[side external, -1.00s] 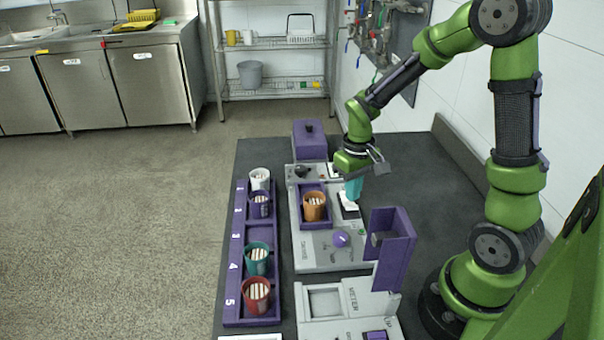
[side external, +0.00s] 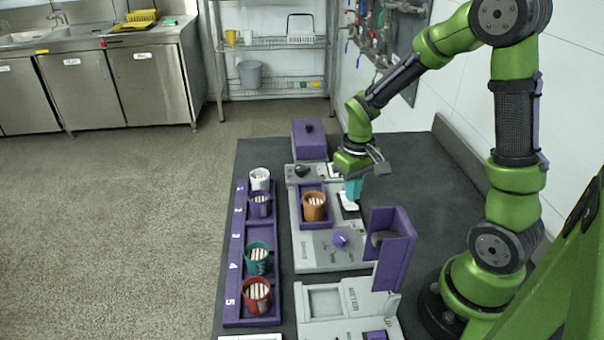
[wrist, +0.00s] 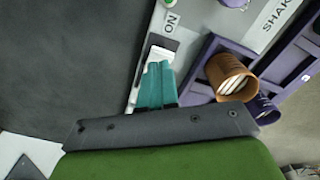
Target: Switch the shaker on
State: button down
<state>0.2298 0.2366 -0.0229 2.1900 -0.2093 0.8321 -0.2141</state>
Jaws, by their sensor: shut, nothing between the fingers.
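The shaker (side external: 305,250) is a light grey unit on the dark bench, with an orange cup (side external: 313,209) in its purple holder. Its switch (side external: 349,203), white on a dark plate, sits on the right side of the unit. In the wrist view the switch (wrist: 161,52) lies beside the ON label. My gripper (side external: 352,196) is shut and empty, pointing down at the switch. Its teal fingertips (wrist: 158,72) are at the white part and partly hide it; I cannot tell if they press it.
A purple rack (side external: 236,270) with several cups stands left of the shaker. A purple upright guard (side external: 396,240) rises on the near right, by another grey unit (side external: 324,303). A purple box (side external: 309,140) is behind. Bare bench lies right of my gripper.

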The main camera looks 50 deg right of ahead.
aim_at(351, 206)
jog(key=shift+f, duration=1.5)
dwell(0.8)
jog(key=shift+r, duration=3.6)
jog(key=shift+f, duration=0.1)
jog(key=s+a+r+t+y, duration=0.1)
jog(key=s+a+r+t, duration=0.2)
jog(key=r, duration=0.4)
jog(key=s+a+r+m+t+y, duration=0.1)
jog(key=s+a+r+t, duration=0.3)
jog(key=a+r, duration=0.3)
jog(key=shift+s+a, duration=0.4)
jog(key=shift+a, duration=0.25)
